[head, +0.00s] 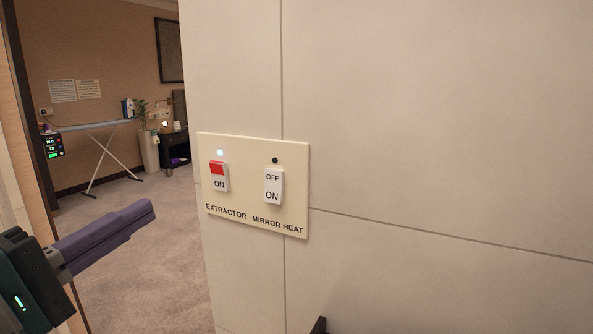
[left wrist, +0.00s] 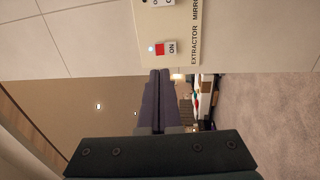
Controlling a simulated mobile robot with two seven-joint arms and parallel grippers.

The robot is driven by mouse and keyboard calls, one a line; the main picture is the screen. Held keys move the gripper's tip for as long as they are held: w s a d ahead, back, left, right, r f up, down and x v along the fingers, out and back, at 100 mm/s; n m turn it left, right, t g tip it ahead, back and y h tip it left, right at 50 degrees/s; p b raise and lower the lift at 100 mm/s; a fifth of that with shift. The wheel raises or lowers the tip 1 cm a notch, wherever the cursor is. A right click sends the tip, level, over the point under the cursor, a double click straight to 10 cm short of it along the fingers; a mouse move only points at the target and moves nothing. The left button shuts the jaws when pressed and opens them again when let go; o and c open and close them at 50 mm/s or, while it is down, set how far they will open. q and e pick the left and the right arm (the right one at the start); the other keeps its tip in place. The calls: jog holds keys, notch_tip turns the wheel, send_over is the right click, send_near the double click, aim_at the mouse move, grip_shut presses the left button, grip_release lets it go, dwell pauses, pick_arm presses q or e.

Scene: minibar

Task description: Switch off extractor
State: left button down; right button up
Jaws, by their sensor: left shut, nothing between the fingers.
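The extractor switch (head: 219,176) is a white rocker with a red upper part and "ON" on its lower part. The small light (head: 220,153) above it glows white. It is on the left of a cream wall panel (head: 240,222) labelled "EXTRACTOR" and "MIRROR HEAT". The switch also shows at the top of the left wrist view (left wrist: 167,48). My left gripper (head: 150,209) is shut and empty, its purple fingers pointing right, left of and slightly lower than the panel in the head view. In the left wrist view its fingertips (left wrist: 160,73) appear just below the switch. My right gripper is not identifiable.
The mirror heat switch (head: 273,187), with an unlit dark indicator above it, sits right of the extractor switch. The tiled wall (head: 430,130) is bare to the right. Left is an opening to a carpeted room with an ironing board (head: 95,126). A dark tip shows at the bottom edge.

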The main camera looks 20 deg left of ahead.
aim_at(215, 167)
pick_arm(q)
jog(key=w, duration=0.3)
jog(key=w+r, duration=0.1)
jog(key=w, duration=0.2)
jog(key=w+p, duration=0.1)
jog(key=w, duration=0.2)
jog(key=shift+w+d+r, duration=0.15)
jog(key=shift+w+d, duration=0.15)
jog(key=shift+d, duration=0.1)
jog(key=shift+w, duration=0.55)
jog(key=shift+w, duration=0.1)
jog(key=r+g+p, duration=0.1)
jog(key=p, duration=0.2)
jog(key=shift+w+p, duration=0.1)
jog(key=shift+p, duration=0.2)
jog(key=shift+f+b, duration=0.35)
jog(key=shift+b, duration=0.05)
jog(key=shift+r, duration=0.1)
